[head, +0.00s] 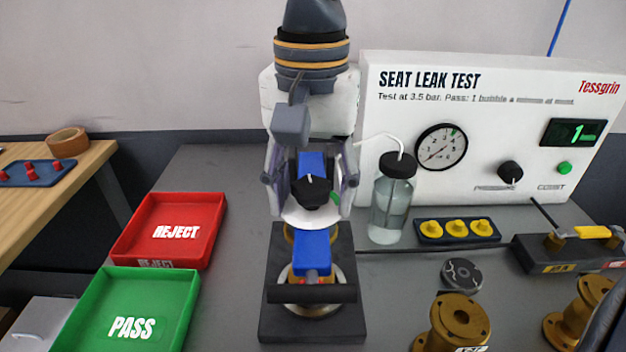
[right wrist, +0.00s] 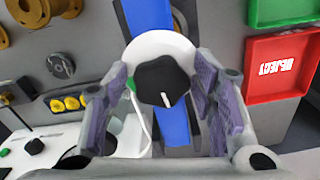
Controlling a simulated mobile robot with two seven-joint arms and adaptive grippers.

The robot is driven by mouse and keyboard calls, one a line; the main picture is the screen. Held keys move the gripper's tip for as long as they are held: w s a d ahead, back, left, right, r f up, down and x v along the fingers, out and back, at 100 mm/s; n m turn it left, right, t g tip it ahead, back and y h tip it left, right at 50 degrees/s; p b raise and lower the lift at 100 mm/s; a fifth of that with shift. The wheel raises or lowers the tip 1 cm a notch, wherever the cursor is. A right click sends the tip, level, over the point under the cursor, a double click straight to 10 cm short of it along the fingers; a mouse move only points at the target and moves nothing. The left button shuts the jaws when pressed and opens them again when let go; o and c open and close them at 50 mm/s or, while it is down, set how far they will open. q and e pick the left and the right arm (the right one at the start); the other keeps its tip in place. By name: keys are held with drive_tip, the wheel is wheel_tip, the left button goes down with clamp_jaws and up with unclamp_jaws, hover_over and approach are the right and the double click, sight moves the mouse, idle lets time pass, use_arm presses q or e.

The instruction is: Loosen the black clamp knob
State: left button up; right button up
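The black clamp knob (head: 310,192) has a lobed rim and a white pointer line. It sits on a white round disc (head: 296,214) over a blue part (head: 312,250) of the fixture. In the right wrist view the knob (right wrist: 164,80) lies between the fingers of my right gripper (right wrist: 163,98), with a gap on each side. In the head view my right gripper (head: 311,180) points down over the knob from the far side, its fingers open to either side. Whether the fingers reach down to the knob's height is hard to tell. My left gripper is not in view.
A red REJECT tray (head: 128,238) and a green PASS tray (head: 72,310) are on the left. A bottle (head: 392,210) with a tube stands close right of the fixture, before the leak test panel (head: 470,75). Brass flanged parts (head: 458,322) are at front right.

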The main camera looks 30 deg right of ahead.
clamp_jaws()
drive_tip(key=n, duration=0.8)
drive_tip(key=shift+n, duration=0.3)
drive_tip(key=n, duration=0.5)
drive_tip(key=shift+f, duration=0.15)
unclamp_jaws()
